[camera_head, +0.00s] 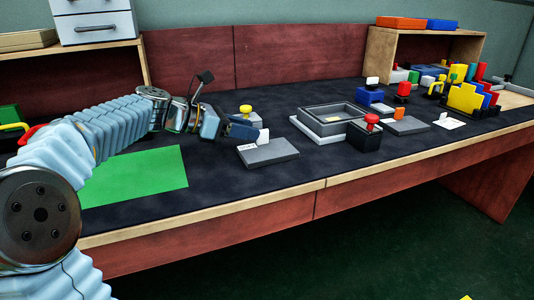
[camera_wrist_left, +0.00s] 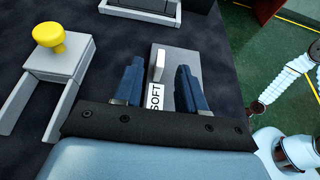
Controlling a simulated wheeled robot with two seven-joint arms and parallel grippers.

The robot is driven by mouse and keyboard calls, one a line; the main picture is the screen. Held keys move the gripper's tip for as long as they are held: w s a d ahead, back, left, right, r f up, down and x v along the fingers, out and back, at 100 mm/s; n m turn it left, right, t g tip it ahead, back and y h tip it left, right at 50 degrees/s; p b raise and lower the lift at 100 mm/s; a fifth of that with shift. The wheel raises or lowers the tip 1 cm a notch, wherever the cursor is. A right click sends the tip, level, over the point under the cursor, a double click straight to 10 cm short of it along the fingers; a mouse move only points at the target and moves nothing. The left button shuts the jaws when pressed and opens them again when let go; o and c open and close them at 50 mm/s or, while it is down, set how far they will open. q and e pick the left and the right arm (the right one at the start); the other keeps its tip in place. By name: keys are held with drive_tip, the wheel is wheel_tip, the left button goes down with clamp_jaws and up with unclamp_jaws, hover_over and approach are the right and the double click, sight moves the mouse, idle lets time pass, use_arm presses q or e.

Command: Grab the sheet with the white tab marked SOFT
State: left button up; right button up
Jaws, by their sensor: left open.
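The grey sheet (camera_head: 274,154) lies flat on the dark table mat, with a white tab (camera_head: 264,136) standing up from it. In the left wrist view the same grey sheet (camera_wrist_left: 179,62) carries the white tab (camera_wrist_left: 157,66) and a white label (camera_wrist_left: 154,97) reading SOFT. My left gripper (camera_head: 252,133) is open and empty. Its two blue fingers (camera_wrist_left: 158,80) point toward the sheet, and the tab shows between them. Contact cannot be told. My right gripper is not in view.
A yellow-knobbed block (camera_wrist_left: 58,54) stands close beside the sheet. A grey tray (camera_head: 333,116) and a red-knobbed block (camera_head: 366,138) are to its right. Another grey sheet with an orange tab (camera_head: 399,114) lies further right. A green mat (camera_head: 150,175) is at the left.

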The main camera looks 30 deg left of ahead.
sight(267, 145)
use_arm(q)
drive_tip(key=x, duration=0.2)
drive_tip(key=shift+w+d+f, duration=0.15)
drive_tip(key=shift+w, duration=0.05)
clamp_jaws()
